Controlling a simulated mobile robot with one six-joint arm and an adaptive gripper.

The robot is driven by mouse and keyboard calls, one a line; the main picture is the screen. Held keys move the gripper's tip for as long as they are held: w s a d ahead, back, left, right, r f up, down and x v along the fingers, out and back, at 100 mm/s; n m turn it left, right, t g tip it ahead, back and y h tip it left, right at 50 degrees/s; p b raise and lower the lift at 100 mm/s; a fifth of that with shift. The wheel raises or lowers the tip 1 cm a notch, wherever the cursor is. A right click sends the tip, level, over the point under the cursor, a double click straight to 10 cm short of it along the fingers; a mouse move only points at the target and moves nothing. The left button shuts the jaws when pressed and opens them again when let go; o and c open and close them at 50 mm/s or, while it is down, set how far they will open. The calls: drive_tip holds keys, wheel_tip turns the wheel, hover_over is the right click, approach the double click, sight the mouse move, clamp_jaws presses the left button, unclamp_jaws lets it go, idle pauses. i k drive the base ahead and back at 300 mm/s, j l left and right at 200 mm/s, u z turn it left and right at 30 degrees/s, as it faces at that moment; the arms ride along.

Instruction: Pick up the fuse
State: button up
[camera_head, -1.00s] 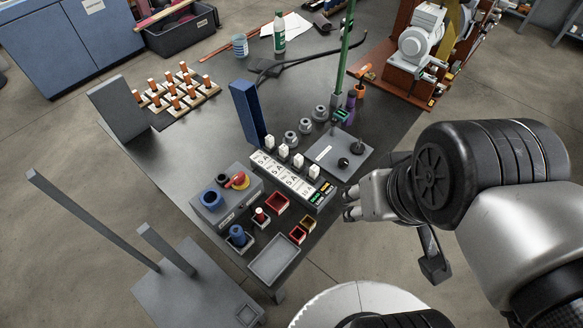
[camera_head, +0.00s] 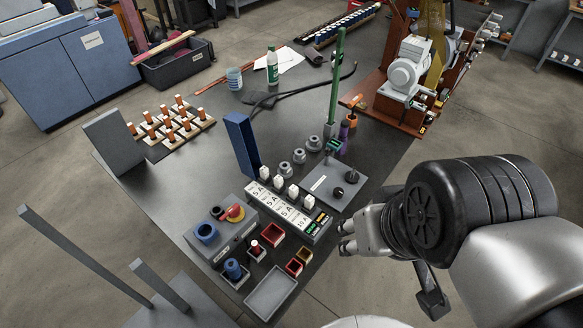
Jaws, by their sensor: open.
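A grey fuse strip (camera_head: 296,217) with labels reading "5 A" lies on the dark table. Several small white blocks stand in a row along its back edge, such as the white block (camera_head: 279,181); they look like fuses, but I cannot tell which one is meant. My gripper (camera_head: 344,237) is open and empty just right of the strip's right end. Its fingers point left toward the strip, apart from the blocks. Its height above the table is hard to judge.
A grey plate with black knobs (camera_head: 334,184) lies behind the gripper. A tall blue post (camera_head: 241,145) and a green rod (camera_head: 336,90) rise behind the strip. A switch box (camera_head: 222,233), small red bins (camera_head: 272,234) and an empty grey tray (camera_head: 270,292) sit in front.

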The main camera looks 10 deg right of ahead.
sight(293, 191)
drive_tip(key=i+l+u, duration=0.2)
drive_tip(key=i+l, duration=0.15)
drive_tip(key=i, duration=0.2)
drive_tip(key=i+l+u, duration=0.15)
drive_tip(key=i+l, duration=0.3)
drive_tip(key=i, duration=0.05)
